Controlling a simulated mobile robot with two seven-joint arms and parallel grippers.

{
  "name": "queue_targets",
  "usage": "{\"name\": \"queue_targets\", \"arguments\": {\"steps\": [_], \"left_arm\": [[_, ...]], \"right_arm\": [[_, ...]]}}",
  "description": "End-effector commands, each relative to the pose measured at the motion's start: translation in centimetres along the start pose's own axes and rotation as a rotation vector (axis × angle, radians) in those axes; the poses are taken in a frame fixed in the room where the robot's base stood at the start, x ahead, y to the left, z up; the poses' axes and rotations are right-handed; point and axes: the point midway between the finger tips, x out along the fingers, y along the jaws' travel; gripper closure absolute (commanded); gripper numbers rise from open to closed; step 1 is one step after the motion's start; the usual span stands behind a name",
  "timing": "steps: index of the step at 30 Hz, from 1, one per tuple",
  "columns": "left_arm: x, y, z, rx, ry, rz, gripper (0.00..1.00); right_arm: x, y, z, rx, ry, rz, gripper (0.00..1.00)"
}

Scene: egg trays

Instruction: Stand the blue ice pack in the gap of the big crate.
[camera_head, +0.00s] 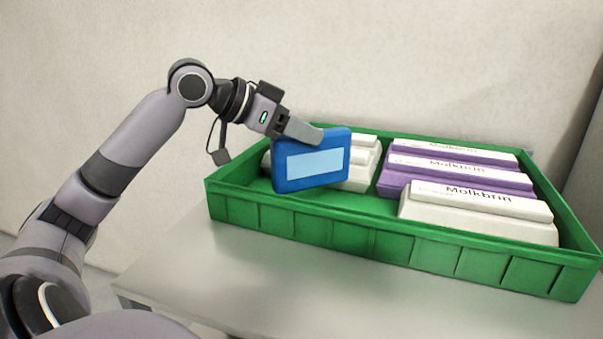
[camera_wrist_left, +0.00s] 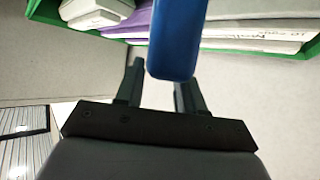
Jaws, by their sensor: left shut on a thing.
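The blue ice pack (camera_head: 311,182) with a pale blue label is held in my left gripper (camera_head: 308,133), which is shut on its top edge. The pack hangs upright and slightly tilted, over the left part of the big green crate (camera_head: 400,240). It hides part of the crate's interior, and I cannot tell whether its lower edge is below the rim. In the left wrist view the pack (camera_wrist_left: 175,40) stands between the two fingers (camera_wrist_left: 157,88). Bare green crate floor shows at the front left, beside the pack. My right gripper is not in view.
In the crate, white egg cartons (camera_head: 362,172) stand behind the pack. Purple cartons (camera_head: 458,172) and a white carton (camera_head: 478,212) marked "Molkbrin" fill the right side. The crate rests on a grey table (camera_head: 260,270), clear in front. A plain wall is behind.

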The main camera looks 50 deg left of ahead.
Motion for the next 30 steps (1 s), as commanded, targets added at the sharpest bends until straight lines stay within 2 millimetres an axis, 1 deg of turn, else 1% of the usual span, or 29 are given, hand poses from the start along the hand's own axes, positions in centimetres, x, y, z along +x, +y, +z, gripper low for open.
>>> {"name": "queue_targets", "arguments": {"steps": [1,8,12,15,25,26,27,28,30], "left_arm": [[0.4,0.0,0.7,0.0,0.003,0.001,1.0],[1.1,0.0,1.9,0.001,0.004,0.0,1.0],[2.1,0.1,3.7,-0.001,0.002,0.002,1.0],[2.5,0.0,4.7,0.0,0.003,0.0,1.0],[2.7,0.0,4.9,0.002,0.004,-0.001,1.0],[2.7,0.0,4.9,0.001,0.0,0.0,0.55],[2.7,0.0,4.9,0.001,0.0,0.0,0.43],[2.7,0.0,4.9,0.001,0.0,0.0,0.36],[2.7,0.0,4.9,0.001,0.0,0.0,0.36]], "right_arm": [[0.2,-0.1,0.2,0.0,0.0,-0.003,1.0],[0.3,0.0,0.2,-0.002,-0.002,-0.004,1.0],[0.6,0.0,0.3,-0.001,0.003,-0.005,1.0],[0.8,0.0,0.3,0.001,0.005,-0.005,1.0],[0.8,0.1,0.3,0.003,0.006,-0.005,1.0],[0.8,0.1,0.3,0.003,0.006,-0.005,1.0],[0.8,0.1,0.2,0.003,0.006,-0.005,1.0],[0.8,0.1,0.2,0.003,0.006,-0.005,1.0],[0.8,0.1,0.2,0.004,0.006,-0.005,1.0]]}}
